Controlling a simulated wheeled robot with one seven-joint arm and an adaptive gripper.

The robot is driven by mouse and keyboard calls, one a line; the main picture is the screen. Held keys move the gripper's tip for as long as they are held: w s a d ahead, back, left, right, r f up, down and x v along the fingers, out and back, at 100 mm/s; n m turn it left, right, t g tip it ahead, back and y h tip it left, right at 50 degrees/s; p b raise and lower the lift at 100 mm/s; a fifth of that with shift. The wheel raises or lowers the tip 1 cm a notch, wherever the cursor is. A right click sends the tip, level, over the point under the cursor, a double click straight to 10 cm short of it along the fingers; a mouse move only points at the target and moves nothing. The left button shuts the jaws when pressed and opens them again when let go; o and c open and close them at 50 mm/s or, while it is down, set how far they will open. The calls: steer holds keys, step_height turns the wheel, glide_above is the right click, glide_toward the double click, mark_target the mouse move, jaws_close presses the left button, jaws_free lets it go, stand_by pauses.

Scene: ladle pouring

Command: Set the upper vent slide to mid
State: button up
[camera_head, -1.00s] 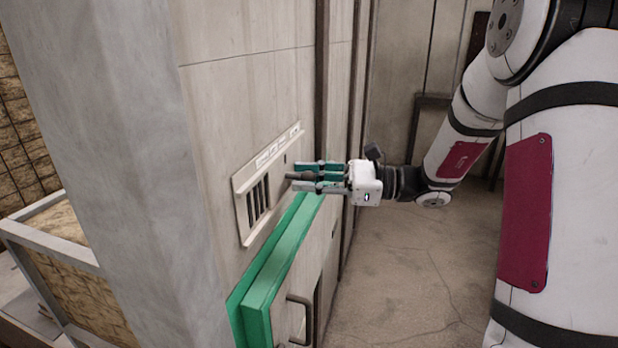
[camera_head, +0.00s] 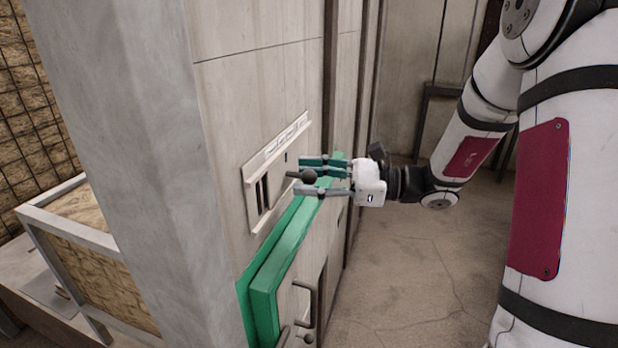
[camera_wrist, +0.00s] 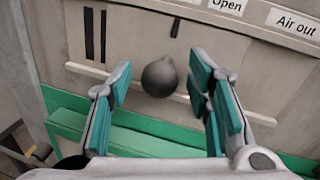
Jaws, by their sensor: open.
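The upper vent (camera_head: 256,205) is a pale framed panel in the wall, with a few dark slots showing at its left part. Its slide has a dark ball knob (camera_wrist: 159,77) on a stem, which also shows in the head view (camera_head: 309,176). My gripper (camera_head: 304,177) is open at the vent, with its fingers on either side of the knob. In the wrist view there is a gap between the knob and each finger. Two dark slots (camera_wrist: 96,35) stay uncovered; the plate covers the rest. A label strip (camera_wrist: 228,6) reads "Open", with "Air out" to its right.
A green-framed hatch (camera_head: 285,255) with a bar handle (camera_head: 308,300) juts out just below the vent. A grey pillar (camera_head: 135,150) and a crate-like frame (camera_head: 80,245) stand to the left. The floor (camera_head: 410,270) to the right is clear.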

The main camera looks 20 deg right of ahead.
steer(key=v, duration=1.2)
steer(key=shift+a, duration=0.15)
steer(key=s+a+n+g+h, duration=0.75)
steer(key=s+a+n, duration=0.25)
steer(key=s+a, duration=0.2)
steer(key=s+d+r+n+t+h, duration=0.2)
steer(key=s+d+n+t+h, duration=0.2)
steer(key=s+n+h, duration=0.3)
steer(key=shift+s+r+n+t+h, duration=0.3)
steer(key=shift+n+t+h, duration=0.5)
steer(key=shift+n, duration=1.1)
steer(key=shift+w, duration=0.1)
